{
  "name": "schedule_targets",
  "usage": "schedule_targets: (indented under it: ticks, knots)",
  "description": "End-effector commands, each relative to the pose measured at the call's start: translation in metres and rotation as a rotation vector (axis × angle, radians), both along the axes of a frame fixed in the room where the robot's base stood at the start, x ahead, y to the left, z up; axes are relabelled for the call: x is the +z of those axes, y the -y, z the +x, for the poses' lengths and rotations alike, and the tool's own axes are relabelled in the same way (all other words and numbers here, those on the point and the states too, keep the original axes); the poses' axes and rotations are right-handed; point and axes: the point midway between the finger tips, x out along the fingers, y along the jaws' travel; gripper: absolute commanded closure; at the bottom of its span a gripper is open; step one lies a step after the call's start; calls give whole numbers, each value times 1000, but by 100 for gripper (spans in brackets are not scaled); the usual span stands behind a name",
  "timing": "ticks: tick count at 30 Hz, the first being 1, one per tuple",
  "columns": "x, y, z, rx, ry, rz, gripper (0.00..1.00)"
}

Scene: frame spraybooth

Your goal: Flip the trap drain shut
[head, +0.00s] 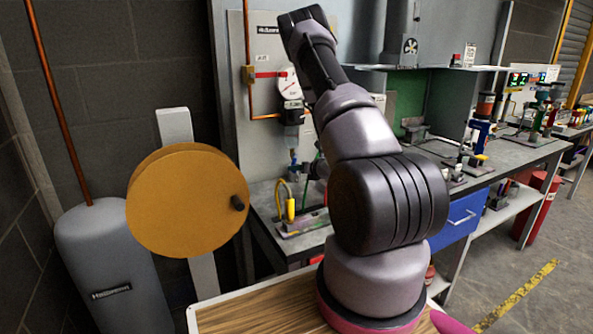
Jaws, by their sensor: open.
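An air line with a copper pipe runs down the grey panel (235,100) left of my arm. On it sits a red-handled valve (270,74). Beside this is a white round gauge (289,84) with a red mark. Below the gauge hangs a greyish trap bowl (291,135), with a small blue part (293,157) under it that may be the drain. The drain's position is too small to tell. My arm rises in front of the panel, close to the gauge in the picture, and covers what lies behind it. I cannot make out my gripper.
A bench (480,185) with tools and a blue drawer (461,217) runs to the right. An orange disc (187,200) and a grey tank (115,265) stand at left. A yellow curved hose (290,205) is on the bench below the trap. Open floor lies at lower right.

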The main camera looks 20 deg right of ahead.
Motion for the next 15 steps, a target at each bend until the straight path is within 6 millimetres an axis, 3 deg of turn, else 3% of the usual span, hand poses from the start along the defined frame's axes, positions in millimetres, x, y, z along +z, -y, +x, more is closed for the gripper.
schedule_targets:
  ticks: [4, 13, 14, 15]
  knots:
    - [-4, -2, 11, 0, 0, 0, 48]
    - [-5, -2, 14, -2, -1, 1, 48]
    - [-5, -2, 14, -2, -1, 1, 51]
    - [-5, -2, 14, -2, -1, 1, 67]
